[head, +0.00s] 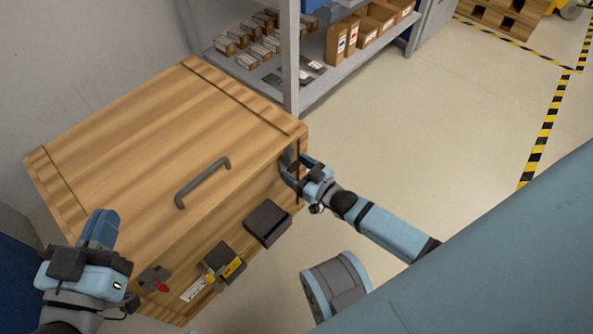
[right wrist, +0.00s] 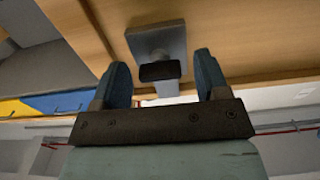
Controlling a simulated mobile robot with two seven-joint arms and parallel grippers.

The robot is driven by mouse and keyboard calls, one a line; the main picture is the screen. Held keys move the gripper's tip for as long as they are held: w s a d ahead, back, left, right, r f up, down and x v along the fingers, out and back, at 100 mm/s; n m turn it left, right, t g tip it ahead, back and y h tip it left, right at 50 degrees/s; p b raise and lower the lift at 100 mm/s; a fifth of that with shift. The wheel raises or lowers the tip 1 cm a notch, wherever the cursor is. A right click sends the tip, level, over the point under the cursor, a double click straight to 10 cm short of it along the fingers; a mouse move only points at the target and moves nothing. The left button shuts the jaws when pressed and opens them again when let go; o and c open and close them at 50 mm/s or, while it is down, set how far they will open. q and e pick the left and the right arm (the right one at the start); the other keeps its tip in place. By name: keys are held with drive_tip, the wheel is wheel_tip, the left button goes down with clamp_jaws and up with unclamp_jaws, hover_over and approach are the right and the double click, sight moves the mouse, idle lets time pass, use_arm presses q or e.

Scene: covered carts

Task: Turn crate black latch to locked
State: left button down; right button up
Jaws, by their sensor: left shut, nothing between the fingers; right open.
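The wooden crate (head: 130,140) stands at the left in the head view, with a grey handle on its lid. A latch (head: 289,158) sits at the crate's right end, partly hidden by my right gripper (head: 297,174). In the right wrist view the latch (right wrist: 160,72) shows a grey square plate, a stem and a black end. My right gripper (right wrist: 165,80) is open, with its fingers on either side of the black end; I cannot tell whether they touch it. My left gripper (head: 99,229) is shut and empty above the crate's near left corner.
The crate's front carries a black box (head: 267,223), a black and yellow fitting (head: 222,264) and a red button (head: 161,287). A grey shelf (head: 325,82) with small boxes stands behind the crate. The floor (head: 430,120) to the right is clear.

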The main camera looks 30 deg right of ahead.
drive_tip(key=c, duration=0.9)
